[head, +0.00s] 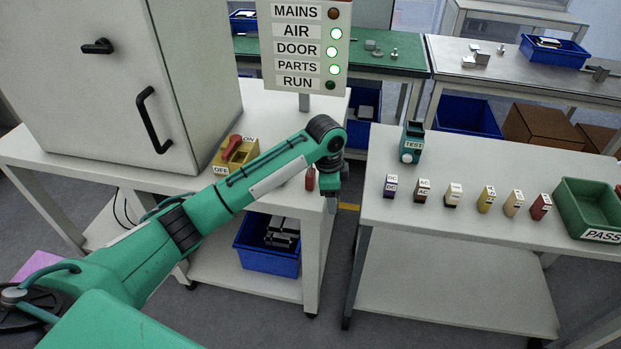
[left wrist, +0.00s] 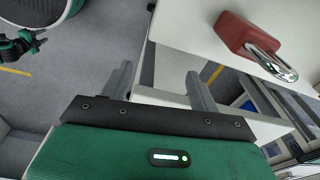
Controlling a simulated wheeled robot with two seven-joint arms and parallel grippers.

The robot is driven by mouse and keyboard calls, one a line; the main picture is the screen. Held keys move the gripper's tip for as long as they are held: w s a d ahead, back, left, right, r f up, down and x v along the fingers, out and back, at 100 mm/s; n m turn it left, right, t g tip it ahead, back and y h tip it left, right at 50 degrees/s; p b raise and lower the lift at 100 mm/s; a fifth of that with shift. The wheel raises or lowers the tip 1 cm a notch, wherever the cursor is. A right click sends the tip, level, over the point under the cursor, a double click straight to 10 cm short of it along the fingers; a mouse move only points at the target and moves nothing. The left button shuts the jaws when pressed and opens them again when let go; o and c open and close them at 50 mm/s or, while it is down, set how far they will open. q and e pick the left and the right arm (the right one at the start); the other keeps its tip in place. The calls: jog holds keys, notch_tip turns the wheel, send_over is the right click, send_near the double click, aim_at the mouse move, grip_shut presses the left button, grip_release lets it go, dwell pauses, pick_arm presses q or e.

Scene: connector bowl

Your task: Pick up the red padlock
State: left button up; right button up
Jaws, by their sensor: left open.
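The red padlock (left wrist: 238,33) with its shiny shackle lies on the white bench top, at upper right in the left wrist view. In the head view a small red part of the padlock (head: 310,180) shows at the bench's right end, partly hidden by my left arm. My left gripper (head: 332,200) hangs by that end, just right of the padlock. Its fingers (left wrist: 160,88) are apart and empty in the left wrist view, and the padlock is off to the side, not between them. My right gripper is not in view.
The bench (head: 285,117) also bears a cabinet, a yellow box with a red switch (head: 234,149) and a sign panel (head: 305,45). A gap separates it from the right table (head: 460,221), which bears labelled connectors and a green PASS tray (head: 590,207).

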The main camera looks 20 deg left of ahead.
aim_at(310, 169)
pick_arm(q)
jog(key=w+a+r+m+y, duration=0.1)
jog(key=w+a+r, duration=0.25)
jog(key=r, duration=0.45)
jog(key=w+a+r+m, duration=0.1)
jog(key=w+a+r, duration=0.1)
jog(key=a+r, duration=0.35)
jog(key=shift+g, duration=0.3)
jog(key=f, duration=0.2)
jog(key=d+f, duration=0.1)
jog(key=f, duration=0.3)
jog(key=shift+s+d+f, duration=0.2)
jog(key=shift+d, duration=0.05)
jog(key=f, duration=0.5)
jog(key=shift+s+a+p, duration=0.2)
jog(key=shift+a+p, duration=0.1)
jog(key=shift+p, duration=0.1)
jog(key=shift+f, duration=0.2)
jog(key=c, duration=1.1)
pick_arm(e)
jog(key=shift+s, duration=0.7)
